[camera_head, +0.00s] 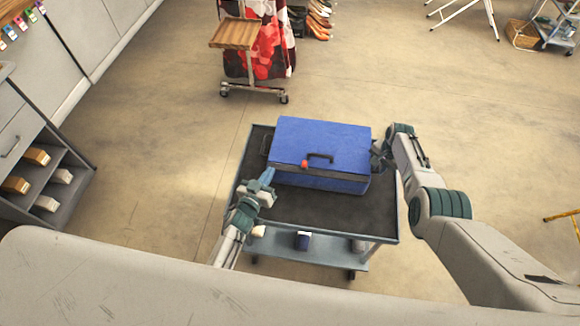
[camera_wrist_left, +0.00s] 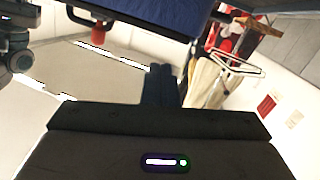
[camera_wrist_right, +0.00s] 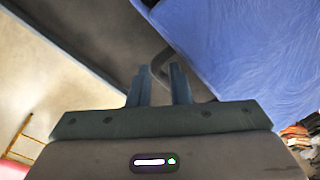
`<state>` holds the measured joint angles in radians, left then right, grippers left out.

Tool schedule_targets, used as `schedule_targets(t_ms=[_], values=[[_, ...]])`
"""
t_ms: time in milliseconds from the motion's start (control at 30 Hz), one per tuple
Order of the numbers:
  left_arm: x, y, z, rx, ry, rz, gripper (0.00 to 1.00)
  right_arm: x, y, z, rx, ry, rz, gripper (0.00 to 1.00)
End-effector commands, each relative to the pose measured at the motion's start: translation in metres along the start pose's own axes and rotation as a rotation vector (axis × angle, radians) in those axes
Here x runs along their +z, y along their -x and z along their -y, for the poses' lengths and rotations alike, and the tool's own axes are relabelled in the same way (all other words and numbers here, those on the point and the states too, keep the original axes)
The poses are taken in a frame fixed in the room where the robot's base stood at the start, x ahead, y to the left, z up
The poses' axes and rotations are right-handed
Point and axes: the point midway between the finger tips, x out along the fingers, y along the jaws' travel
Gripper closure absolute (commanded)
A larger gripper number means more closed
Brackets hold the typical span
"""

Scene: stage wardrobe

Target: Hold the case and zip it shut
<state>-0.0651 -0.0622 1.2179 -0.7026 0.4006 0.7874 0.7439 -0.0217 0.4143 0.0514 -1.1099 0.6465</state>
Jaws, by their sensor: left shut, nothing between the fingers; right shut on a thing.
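The blue case (camera_head: 322,140) sits on the cart's dark top, with its lid lying over the body and a dark band along the front. A red pull (camera_head: 304,164) is on the front, left of the black front handle (camera_head: 321,156). The pull also shows in the left wrist view (camera_wrist_left: 98,36). My left gripper (camera_head: 268,174) is shut and empty, just off the case's front left corner and apart from the pull. My right gripper (camera_head: 377,154) is shut on the dark side handle (camera_wrist_right: 159,66) at the case's right end. How far the zip is closed cannot be told.
The grey cart (camera_head: 300,217) has bare top in front of the case and a lower shelf with a dark blue cup (camera_head: 302,240). A shelf unit (camera_head: 50,165) stands at left. A clothes rack (camera_head: 262,55) stands behind. Open floor surrounds the cart.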

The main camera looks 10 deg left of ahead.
Motion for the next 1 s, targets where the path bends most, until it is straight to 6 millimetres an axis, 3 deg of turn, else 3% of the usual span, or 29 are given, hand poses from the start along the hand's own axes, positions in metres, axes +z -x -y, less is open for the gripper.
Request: schedule_targets(t_ms=[33,200,333,467,667,867,1000], values=[[-0.007,-0.009,0.02,-0.067,0.077,0.016,1.0,0.0,0.001,0.001,-0.001,0.0,0.0,1.0],[-0.013,-0.028,0.078,-0.291,0.405,0.093,1.0,0.0,0.001,0.001,-0.001,0.0,0.0,1.0],[-0.013,-0.036,0.107,-0.436,0.668,0.162,1.0,0.0,0.0,0.001,-0.001,0.0,0.0,1.0],[-0.011,-0.042,0.123,-0.557,0.935,0.246,1.0,0.0,0.0,0.001,-0.001,0.0,0.0,1.0],[-0.013,-0.047,0.119,-0.703,1.332,0.424,1.0,0.0,0.0,0.001,-0.001,0.0,0.0,1.0],[-0.031,-0.046,0.09,-0.802,1.677,0.675,1.0,0.0,0.0,0.001,-0.001,0.0,0.0,1.0],[-0.055,-0.04,0.064,-0.848,1.849,0.882,1.0,0.0,0.0,0.001,-0.001,0.0,0.0,1.0]])
